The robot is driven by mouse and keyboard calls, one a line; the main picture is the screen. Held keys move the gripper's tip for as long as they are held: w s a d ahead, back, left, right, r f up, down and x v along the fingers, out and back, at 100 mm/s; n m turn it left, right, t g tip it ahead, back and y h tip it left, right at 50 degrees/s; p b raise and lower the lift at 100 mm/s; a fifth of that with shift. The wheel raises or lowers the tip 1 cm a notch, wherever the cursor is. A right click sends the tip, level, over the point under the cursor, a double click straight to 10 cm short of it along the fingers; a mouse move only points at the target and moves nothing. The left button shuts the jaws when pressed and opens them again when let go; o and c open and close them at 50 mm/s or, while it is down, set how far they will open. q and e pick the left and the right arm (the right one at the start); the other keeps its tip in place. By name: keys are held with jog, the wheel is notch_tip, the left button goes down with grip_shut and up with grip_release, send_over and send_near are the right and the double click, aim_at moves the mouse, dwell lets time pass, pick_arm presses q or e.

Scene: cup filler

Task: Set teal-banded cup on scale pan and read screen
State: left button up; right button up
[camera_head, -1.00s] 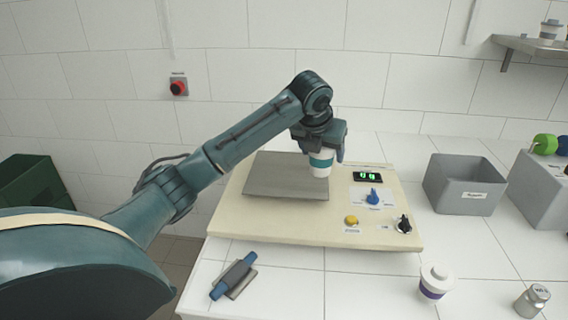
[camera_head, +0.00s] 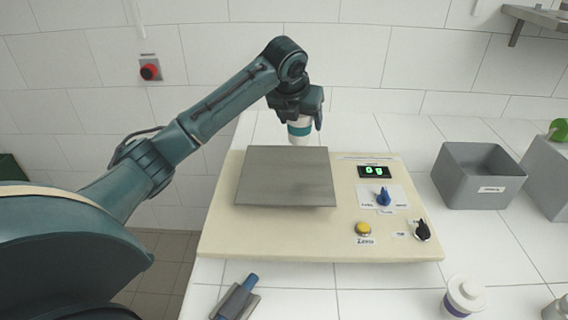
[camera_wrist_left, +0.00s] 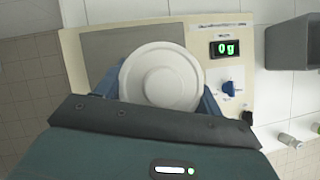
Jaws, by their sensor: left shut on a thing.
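The white cup with a teal band (camera_head: 300,129) is upright in my left gripper (camera_head: 302,118), which is shut on it. In the head view it shows at the far edge of the grey scale pan (camera_head: 285,185), apparently raised above it. In the left wrist view its round white lid (camera_wrist_left: 162,76) covers part of the pan (camera_wrist_left: 105,45), with a gripper finger on each side. The cup's base and its gap to the pan are hidden there. The green screen (camera_head: 374,171) appears to read 0 g. My right gripper is not in view.
The cream scale body (camera_head: 300,235) carries a blue knob (camera_head: 383,196), a yellow button (camera_head: 363,229) and a black knob (camera_head: 422,231). A grey bin (camera_head: 478,180) stands to the right. A purple-banded cup (camera_head: 463,298) and a blue-handled tool (camera_head: 237,298) are in front.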

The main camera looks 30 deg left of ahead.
pick_arm(q)
notch_tip(320, 180, down, 10)
jog(key=shift+r+p, duration=0.1)
jog(key=shift+p, duration=0.35)
jog(key=o, duration=1.1)
jog(key=shift+c, duration=0.2)
jog(key=b+v, duration=0.1)
jog(key=v, duration=1.1)
jog(key=shift+s+d, duration=0.1)
